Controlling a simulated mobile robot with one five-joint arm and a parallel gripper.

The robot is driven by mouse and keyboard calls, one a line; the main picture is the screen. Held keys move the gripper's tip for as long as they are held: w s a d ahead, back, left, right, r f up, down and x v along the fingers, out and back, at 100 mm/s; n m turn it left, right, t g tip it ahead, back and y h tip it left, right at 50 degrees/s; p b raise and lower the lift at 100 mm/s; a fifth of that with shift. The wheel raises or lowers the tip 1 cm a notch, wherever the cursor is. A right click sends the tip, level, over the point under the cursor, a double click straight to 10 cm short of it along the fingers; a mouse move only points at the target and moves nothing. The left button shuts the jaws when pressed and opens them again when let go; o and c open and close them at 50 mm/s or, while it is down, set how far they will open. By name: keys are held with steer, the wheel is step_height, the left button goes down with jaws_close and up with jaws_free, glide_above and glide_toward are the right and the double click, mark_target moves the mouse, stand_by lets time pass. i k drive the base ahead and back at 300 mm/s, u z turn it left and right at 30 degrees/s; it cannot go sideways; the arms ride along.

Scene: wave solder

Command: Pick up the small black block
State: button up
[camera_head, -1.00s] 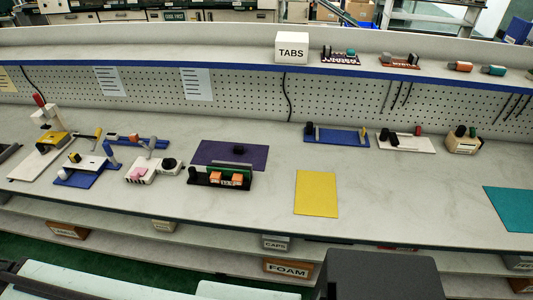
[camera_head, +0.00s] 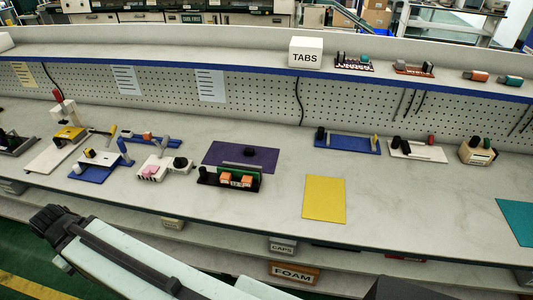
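A small black block (camera_head: 249,152) sits on the purple mat (camera_head: 218,152) in the middle of the workbench. It is just behind a black fixture (camera_head: 207,180) with a green board and orange parts. No gripper fingers show in the head view. My pale arm with its dark ridged joint reaches in from the bottom edge to the lower left, in front of the bench and well apart from the block.
Left of the mat stand a white device (camera_head: 150,172), a blue fixture (camera_head: 92,172) and a white-based press (camera_head: 45,158). A yellow mat (camera_head: 324,200) lies bare to the right. A blue tray (camera_head: 350,146) is behind it. A raised shelf (camera_head: 220,57) runs along the back.

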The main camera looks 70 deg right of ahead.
mark_target(248, 151)
steer(key=z, duration=0.4)
steer(key=i, duration=1)
steer(key=u, duration=0.1)
